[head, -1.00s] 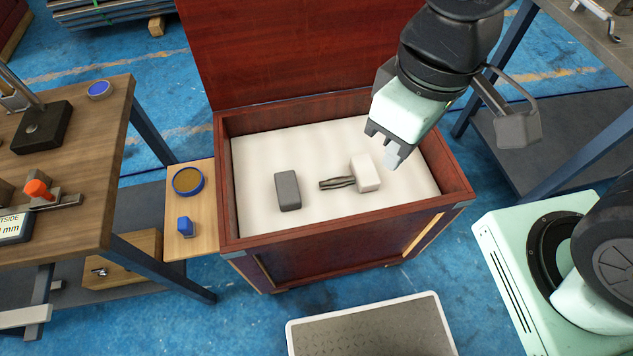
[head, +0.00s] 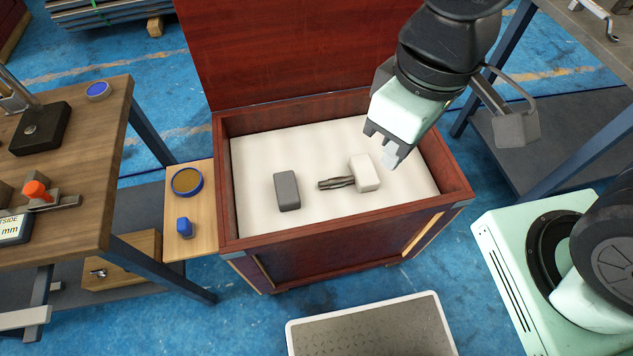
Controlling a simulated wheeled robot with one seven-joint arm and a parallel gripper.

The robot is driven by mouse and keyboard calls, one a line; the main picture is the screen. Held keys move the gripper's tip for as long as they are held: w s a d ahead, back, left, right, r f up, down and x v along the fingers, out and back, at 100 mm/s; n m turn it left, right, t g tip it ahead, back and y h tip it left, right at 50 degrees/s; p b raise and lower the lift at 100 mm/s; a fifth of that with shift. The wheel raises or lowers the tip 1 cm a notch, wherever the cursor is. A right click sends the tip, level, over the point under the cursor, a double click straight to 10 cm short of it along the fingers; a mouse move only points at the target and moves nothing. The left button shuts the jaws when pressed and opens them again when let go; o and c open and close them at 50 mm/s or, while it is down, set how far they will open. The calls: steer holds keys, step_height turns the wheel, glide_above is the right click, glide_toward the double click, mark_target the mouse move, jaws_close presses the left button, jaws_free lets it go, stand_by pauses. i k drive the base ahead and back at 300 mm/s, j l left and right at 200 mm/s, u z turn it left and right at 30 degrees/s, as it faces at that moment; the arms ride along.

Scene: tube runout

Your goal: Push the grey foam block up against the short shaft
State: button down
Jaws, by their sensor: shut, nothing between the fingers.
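The grey foam block (head: 287,191) lies on the pale lining (head: 310,145) of an open dark-red wooden chest. The short shaft (head: 337,183) lies to its right, with a clear gap between the two. A white block (head: 364,173) sits at the right end of the shaft and seems to touch it. My gripper (head: 391,160) is shut and empty. It hangs over the right part of the chest, right of the white block, apart from the foam block and shaft.
The chest's walls (head: 340,227) surround the lining, and its lid (head: 275,50) stands open behind. A side shelf (head: 204,210) holds a round blue-rimmed tin (head: 187,181) and a small blue object (head: 185,227). A wooden workbench (head: 85,150) stands at left. The lining left of the foam block is bare.

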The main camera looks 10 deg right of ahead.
mark_target(286, 189)
steer(key=j, duration=0.8)
steer(key=j+u, duration=0.1)
steer(key=j, duration=0.65)
steer(key=i+j+u, duration=0.1)
steer(key=j, duration=0.7)
